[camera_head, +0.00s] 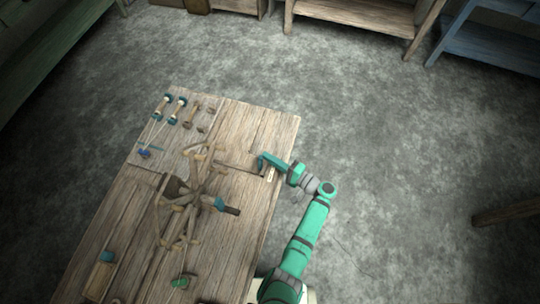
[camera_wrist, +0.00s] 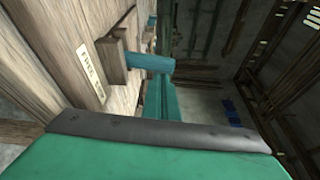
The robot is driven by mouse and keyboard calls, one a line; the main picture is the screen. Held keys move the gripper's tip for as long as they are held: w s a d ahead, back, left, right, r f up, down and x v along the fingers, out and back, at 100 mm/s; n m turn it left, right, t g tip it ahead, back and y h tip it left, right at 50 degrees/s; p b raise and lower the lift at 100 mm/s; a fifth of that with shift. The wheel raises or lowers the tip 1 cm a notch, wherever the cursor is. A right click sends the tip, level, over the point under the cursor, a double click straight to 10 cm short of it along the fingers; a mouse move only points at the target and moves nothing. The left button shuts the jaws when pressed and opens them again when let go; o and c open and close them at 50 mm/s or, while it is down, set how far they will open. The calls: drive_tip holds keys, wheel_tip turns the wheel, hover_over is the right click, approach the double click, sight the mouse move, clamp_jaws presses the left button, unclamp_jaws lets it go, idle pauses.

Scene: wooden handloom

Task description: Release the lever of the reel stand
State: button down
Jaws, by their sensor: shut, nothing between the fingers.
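The reel stand (camera_head: 190,205), a spoked wooden reel, lies across the middle of the table in the head view. A thin dark rod (camera_head: 237,167) runs from it toward my gripper (camera_head: 264,163), over the table's right edge area. In the wrist view a teal peg-like grip (camera_wrist: 149,63) sticks out of a wooden block (camera_wrist: 114,58); it looks like the lever. My shut, empty gripper (camera_wrist: 160,100) shows as a teal strip just beyond and below this grip. Whether they touch is unclear. A pale label (camera_wrist: 90,70) with small dark lettering is beside the block.
The wooden table (camera_head: 255,125) has bobbins (camera_head: 175,108) with teal ends at its far left. A teal collar with a dark handle (camera_head: 231,210) sits right of the reel. Small items lie at the near end. Open floor (camera_head: 400,150) spreads to the right; shelves stand at the back.

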sight(262, 161)
drive_tip(key=s+n, duration=0.1)
drive_tip(key=s+n+y, duration=0.1)
drive_tip(key=n, duration=0.1)
drive_tip(key=shift+a+r+t, duration=0.2)
drive_tip(key=shift+a+t, duration=0.15)
drive_tip(key=shift+t, duration=0.05)
drive_tip(key=shift+s+a+n, duration=0.2)
drive_tip(key=shift+s+n, duration=0.1)
drive_tip(key=shift+s, duration=0.1)
drive_tip(key=w, duration=0.1)
drive_tip(key=w+d+r, duration=0.1)
drive_tip(key=w, duration=0.1)
drive_tip(key=shift+w+d+r, duration=0.15)
drive_tip(key=shift+w+d, duration=0.05)
drive_tip(key=shift+d, duration=0.1)
drive_tip(key=v, duration=0.9)
drive_tip(key=shift+s+d+f, duration=0.2)
drive_tip(key=shift+d, duration=0.15)
drive_tip(key=shift+a, duration=0.15)
drive_tip(key=shift+w, duration=0.1)
